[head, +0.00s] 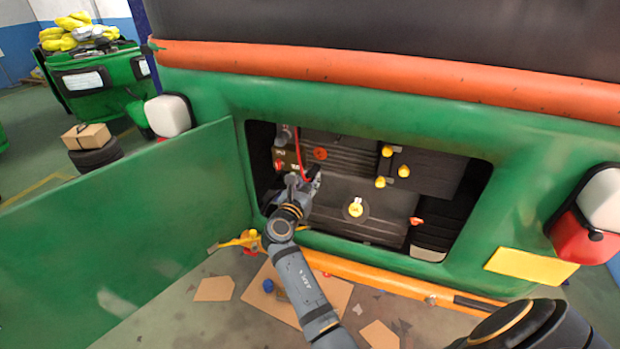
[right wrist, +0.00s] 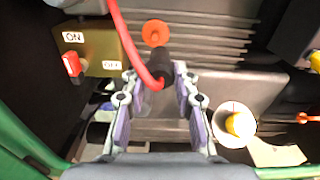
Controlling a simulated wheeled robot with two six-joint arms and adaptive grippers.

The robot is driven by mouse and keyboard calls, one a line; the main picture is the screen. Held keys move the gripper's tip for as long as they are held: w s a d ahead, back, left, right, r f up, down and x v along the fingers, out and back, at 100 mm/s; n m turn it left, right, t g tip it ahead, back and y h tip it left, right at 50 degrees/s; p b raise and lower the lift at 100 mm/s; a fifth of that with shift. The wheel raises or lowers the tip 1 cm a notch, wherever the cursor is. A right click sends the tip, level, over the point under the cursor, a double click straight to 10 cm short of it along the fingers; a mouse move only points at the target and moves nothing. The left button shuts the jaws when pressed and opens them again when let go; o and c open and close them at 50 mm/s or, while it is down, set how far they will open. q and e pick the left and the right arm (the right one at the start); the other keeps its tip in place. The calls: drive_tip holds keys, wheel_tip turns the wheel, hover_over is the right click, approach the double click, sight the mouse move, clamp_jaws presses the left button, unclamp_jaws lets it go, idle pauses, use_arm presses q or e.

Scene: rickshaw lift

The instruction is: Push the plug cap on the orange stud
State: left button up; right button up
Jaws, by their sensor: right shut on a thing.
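My right gripper (head: 312,180) reaches into the open rear compartment. In the right wrist view its two fingers (right wrist: 160,98) close around the dark plug cap (right wrist: 163,74) at the end of a red cable (right wrist: 127,40). The cable also shows in the head view (head: 300,155). The round orange stud (right wrist: 155,33) sits on the dark ribbed block, just beyond the cap in the wrist view, and it also shows in the head view (head: 320,153). The cap appears apart from the stud; the gap's depth is hard to judge. My left gripper is not in view.
A box with a red ON/OFF switch (right wrist: 72,63) stands left of the cable. Several yellow knobs (head: 356,208) are to the right, with a smaller orange part (head: 416,221). The open green door (head: 130,220) and the compartment's edges bound the room.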

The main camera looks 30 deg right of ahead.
sight(310, 171)
drive_tip(key=shift+w+d+b, duration=0.15)
drive_tip(key=shift+w+d, duration=0.15)
drive_tip(key=shift+w, duration=0.65)
drive_tip(key=shift+w+d+b, duration=0.15)
drive_tip(key=shift+w+d, duration=0.1)
drive_tip(key=shift+w, duration=0.7)
idle(0.4)
idle(0.4)
drive_tip(key=shift+b, duration=0.65)
drive_tip(key=shift+r+m, duration=0.1)
drive_tip(key=shift+m, duration=0.2)
drive_tip(key=shift+d+r+p, duration=0.3)
drive_tip(key=shift+d+p, duration=0.45)
drive_tip(key=shift+d, duration=0.2)
drive_tip(key=shift+w+d, duration=0.15)
drive_tip(key=shift+w, duration=0.05)
idle(0.5)
drive_tip(key=shift+w+d, duration=0.2)
idle(0.8)
